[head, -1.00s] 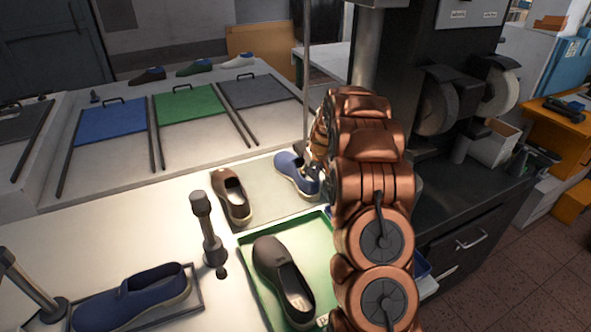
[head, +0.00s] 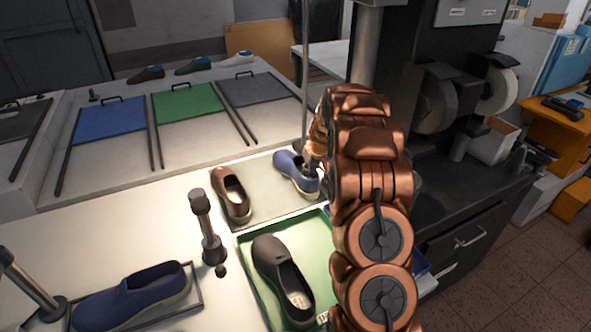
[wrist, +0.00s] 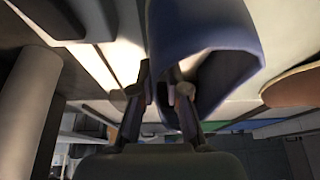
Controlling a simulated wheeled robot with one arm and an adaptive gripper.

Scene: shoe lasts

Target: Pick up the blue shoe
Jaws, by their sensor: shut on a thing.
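A blue shoe (head: 286,163) sits on the grey-green mat behind the green tray, beside a brown shoe. My gripper (head: 311,168) is at its right end, partly hidden by my arm. In the wrist view the blue shoe (wrist: 200,25) fills the upper middle, its opening facing the camera. My gripper's fingers (wrist: 160,90) are on either side of the shoe's rim and shut on it. A second blue shoe (head: 135,296) lies in a dark-edged tray at the front left, away from my gripper.
The brown shoe (head: 231,195) stands left of the held shoe. A dark shoe (head: 281,279) lies in the green tray (head: 246,241). A grey upright post (head: 204,225) stands left of them. A thin metal pole (head: 305,75) rises behind the mat. A dark machine is at right.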

